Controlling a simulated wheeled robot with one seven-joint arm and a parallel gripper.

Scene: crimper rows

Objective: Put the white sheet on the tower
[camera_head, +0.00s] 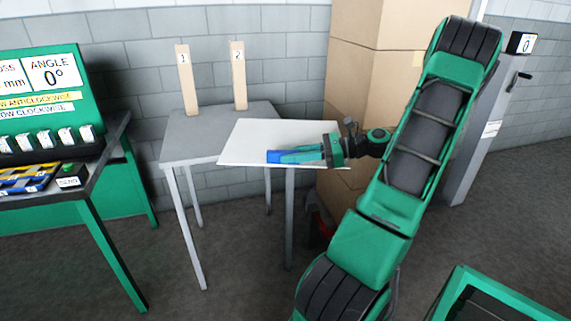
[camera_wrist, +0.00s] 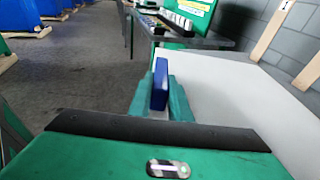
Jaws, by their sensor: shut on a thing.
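The white sheet (camera_head: 265,138) is a flat panel over the grey side table, reaching past its right and front edges. I cannot tell whether it touches the tabletop. It fills the right part of the wrist view (camera_wrist: 215,85). The grip itself is partly hidden. A tall stack of brown boxes (camera_head: 372,50) stands behind my arm, partly hidden; I cannot tell if it is the tower.
The grey side table (camera_head: 188,141) has two upright wooden slats, marked 1 (camera_head: 186,85) and 2 (camera_head: 238,80), at its back. A green workbench (camera_head: 100,225) with a panel is at left. A grey post (camera_head: 488,125) with a display reading 0 stands at right.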

